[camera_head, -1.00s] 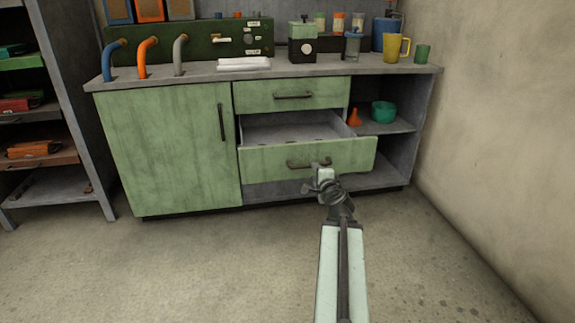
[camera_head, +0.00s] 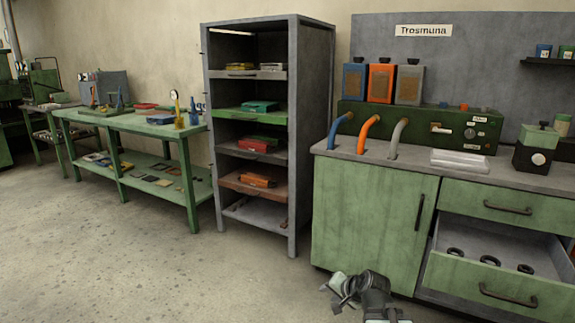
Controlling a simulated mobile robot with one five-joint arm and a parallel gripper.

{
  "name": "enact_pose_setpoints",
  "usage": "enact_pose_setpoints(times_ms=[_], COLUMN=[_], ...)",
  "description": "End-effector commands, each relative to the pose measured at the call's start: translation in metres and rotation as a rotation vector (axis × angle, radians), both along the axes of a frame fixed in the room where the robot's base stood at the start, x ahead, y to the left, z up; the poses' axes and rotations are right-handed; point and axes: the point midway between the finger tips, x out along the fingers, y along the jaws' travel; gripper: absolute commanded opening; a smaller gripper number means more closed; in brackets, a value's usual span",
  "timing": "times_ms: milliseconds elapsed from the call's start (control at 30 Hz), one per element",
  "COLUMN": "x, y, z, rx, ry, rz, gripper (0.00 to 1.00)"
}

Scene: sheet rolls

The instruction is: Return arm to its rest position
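My gripper (camera_head: 336,293) shows at the bottom of the view, right of the middle, low in front of the green cabinet door (camera_head: 370,225). It is away from the drawer handle, with floor around its tip. Its fingers are small and partly turned away, so I cannot tell whether they are open or shut. Most of my arm is below the frame edge. The lower drawer (camera_head: 482,287) stands pulled out at the right, with several dark rings (camera_head: 489,260) inside.
A grey shelf rack (camera_head: 293,150) with coloured trays stands left of the cabinet. A green workbench (camera_head: 190,165) stands further left. The grey worktop (camera_head: 340,150) carries bent pipes, a green panel and a white stack. The floor (camera_head: 130,260) at front left is clear.

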Motion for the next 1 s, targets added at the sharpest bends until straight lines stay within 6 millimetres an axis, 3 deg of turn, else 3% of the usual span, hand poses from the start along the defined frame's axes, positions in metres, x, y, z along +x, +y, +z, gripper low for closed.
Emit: enact_pose_setpoints(times_ms=[33, 100, 200, 367, 433, 667, 767, 1000], x=[-0.017, -0.047, -0.087, -0.147, -0.148, -0.148, -0.147, -0.147], y=[0.019, 0.028, 0.006, -0.029, -0.026, -0.026, -0.026, -0.025], z=[-0.003, -0.021, -0.044, -0.055, -0.024, 0.043, 0.081, 0.199], rx=[-0.080, -0.215, -0.371, -0.526, -0.526, -0.523, -0.523, -0.522], ry=[0.065, 0.178, 0.339, 0.588, 0.585, 0.582, 0.582, 0.581], rz=[0.094, 0.225, 0.345, 0.518, 0.544, 0.540, 0.539, 0.539], gripper=[0.36, 0.36, 0.36, 0.36, 0.36, 0.36, 0.36, 0.36])
